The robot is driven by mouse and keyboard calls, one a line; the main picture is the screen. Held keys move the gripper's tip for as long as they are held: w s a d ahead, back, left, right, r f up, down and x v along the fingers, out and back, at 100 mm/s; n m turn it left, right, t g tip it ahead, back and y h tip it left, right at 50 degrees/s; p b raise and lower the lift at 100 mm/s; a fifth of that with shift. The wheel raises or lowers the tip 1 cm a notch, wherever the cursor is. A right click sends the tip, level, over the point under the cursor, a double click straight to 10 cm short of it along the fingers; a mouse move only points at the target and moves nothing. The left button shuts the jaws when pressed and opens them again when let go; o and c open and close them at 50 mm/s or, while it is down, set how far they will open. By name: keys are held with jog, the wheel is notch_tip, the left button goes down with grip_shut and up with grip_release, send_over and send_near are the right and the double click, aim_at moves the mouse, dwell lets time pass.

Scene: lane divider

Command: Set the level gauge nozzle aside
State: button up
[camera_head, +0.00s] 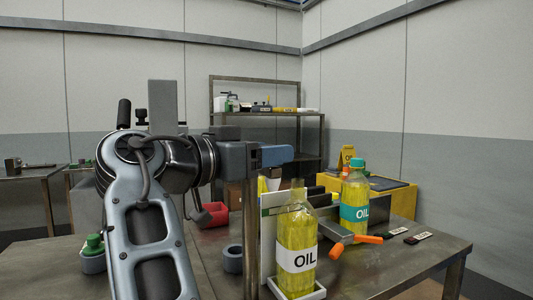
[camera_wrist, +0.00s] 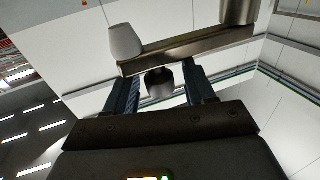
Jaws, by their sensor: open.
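My gripper (camera_head: 272,155) is raised above the table at the left of the lane divider, its blue fingers pointing right. In the wrist view my gripper (camera_wrist: 159,75) has its two fingers apart. A small dark rounded piece (camera_wrist: 159,83) shows between them, below a metal bar; I cannot tell whether it is the level gauge nozzle or how near it is. The white and green divider panel (camera_head: 267,230) stands partly behind an oil bottle (camera_head: 296,235) with a white label, in a white tray (camera_head: 316,293). No level gauge nozzle can be clearly made out in the head view.
A teal-capped oil bottle (camera_head: 355,195) stands at the right, near orange-handled items (camera_head: 368,239) and small dark labelled pieces (camera_head: 417,238). The front right tabletop (camera_head: 385,268) is clear.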

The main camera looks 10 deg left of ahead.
jog(key=v, duration=0.7)
jog(key=shift+s+a, duration=0.2)
jog(key=shift+s, duration=0.05)
jog(key=shift+a, duration=0.1)
